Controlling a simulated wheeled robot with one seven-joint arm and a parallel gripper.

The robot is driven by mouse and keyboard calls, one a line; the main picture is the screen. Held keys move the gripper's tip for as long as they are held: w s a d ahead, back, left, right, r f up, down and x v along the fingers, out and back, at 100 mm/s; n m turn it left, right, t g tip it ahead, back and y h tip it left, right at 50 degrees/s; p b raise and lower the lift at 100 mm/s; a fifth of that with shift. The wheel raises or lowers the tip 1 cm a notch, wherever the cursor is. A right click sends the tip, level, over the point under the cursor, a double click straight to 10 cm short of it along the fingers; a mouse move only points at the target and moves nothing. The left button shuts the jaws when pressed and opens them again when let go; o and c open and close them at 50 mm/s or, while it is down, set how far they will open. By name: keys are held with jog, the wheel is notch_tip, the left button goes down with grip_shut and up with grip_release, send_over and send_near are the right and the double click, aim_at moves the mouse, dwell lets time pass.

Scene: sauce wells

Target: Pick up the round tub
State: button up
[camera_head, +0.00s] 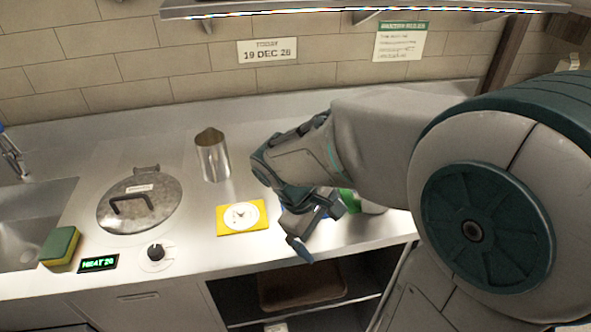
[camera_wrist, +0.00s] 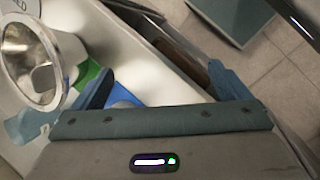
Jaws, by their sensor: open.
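My gripper (camera_head: 318,228) is open above the front right of the steel counter. In the wrist view its two fingers (camera_wrist: 160,72) are spread apart, with nothing held between them.
A steel pitcher (camera_head: 212,157) stands left of my gripper. A yellow card with a white round dial (camera_head: 240,217) lies in front of it. A lidded round well (camera_head: 139,203), a knob (camera_head: 156,253) and a sponge (camera_head: 60,246) are further left. An open shelf is below the counter's front edge.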

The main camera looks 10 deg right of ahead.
jog(key=w+a+n+t+h+p, duration=0.1)
jog(key=w+a+n+h, duration=0.1)
jog(key=w+a+n, duration=0.1)
jog(key=w+a+f+n+t+h+p, duration=0.1)
jog(key=w+a+n+t+h+p, duration=0.1)
jog(key=n, duration=0.4)
jog(key=w+a+n+t+h+p, duration=0.1)
jog(key=w+a+n+t+h, duration=0.1)
jog(key=w+a+n+h, duration=0.1)
jog(key=shift+w+a+f+n+h, duration=0.1)
jog(key=shift+w+a+n+h, duration=0.1)
jog(key=shift+w+a+n, duration=0.4)
jog(key=shift+w+a+f+n+h, duration=0.1)
jog(key=shift+w+a+n+h, duration=0.1)
jog(key=shift+w+a, duration=0.65)
jog(key=shift+w+d+t, duration=0.2)
jog(key=shift+w+t, duration=0.1)
jog(key=p+x, duration=0.1)
jog(key=x, duration=0.7)
jog(key=shift+f+p+x, duration=0.2)
jog(key=shift+p+x, duration=0.9)
jog(key=shift+x, duration=1.65)
jog(key=shift+s, duration=0.15)
jog(key=c, duration=1.4)
jog(key=shift+o, duration=0.2)
jog(key=shift+r, duration=0.1)
notch_tip(320, 180, up, 10)
jog(key=b, duration=0.1)
